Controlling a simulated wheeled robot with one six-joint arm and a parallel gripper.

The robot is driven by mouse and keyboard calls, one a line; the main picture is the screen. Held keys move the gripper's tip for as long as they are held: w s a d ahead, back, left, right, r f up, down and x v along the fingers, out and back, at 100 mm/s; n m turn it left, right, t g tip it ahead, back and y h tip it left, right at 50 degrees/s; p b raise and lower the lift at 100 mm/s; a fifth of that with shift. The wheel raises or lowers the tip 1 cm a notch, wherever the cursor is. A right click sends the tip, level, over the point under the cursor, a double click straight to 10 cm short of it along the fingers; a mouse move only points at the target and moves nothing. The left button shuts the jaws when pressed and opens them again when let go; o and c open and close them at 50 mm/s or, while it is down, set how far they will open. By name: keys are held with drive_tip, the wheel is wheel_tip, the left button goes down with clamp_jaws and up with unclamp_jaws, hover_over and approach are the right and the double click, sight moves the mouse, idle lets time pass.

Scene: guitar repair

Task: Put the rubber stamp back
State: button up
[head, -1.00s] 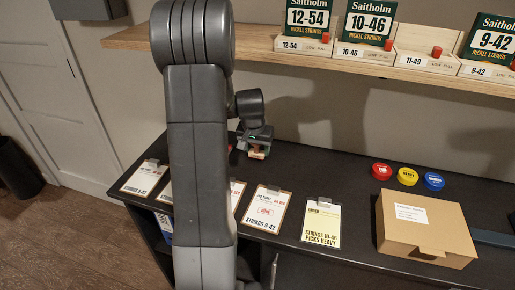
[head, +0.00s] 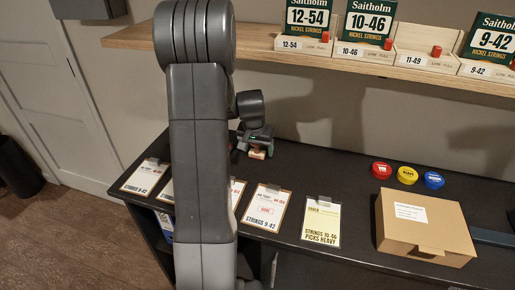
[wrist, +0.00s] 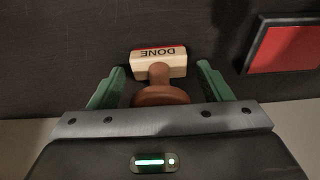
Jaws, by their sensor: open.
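The rubber stamp (wrist: 158,65) has a pale wooden block marked DONE, a red edge and a round brown handle. It appears to rest on the dark bench. My gripper (wrist: 161,72) is open, its green fingers on either side of the stamp's handle with gaps showing. In the head view, my gripper (head: 256,139) is over the bench near the wall, with the stamp (head: 257,154) just under it. A red pad in a dark frame (wrist: 287,48) lies right of the stamp in the wrist view.
Job cards on clipboards (head: 265,207) line the bench front. A cardboard box (head: 425,228) and red, yellow and blue round tins (head: 407,175) are to the right. A wooden shelf (head: 360,58) with string boxes hangs above. Bare bench lies between gripper and tins.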

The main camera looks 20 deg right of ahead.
drive_tip(key=v, duration=0.7)
drive_tip(key=shift+r+b, duration=0.3)
drive_tip(key=shift+r, duration=0.05)
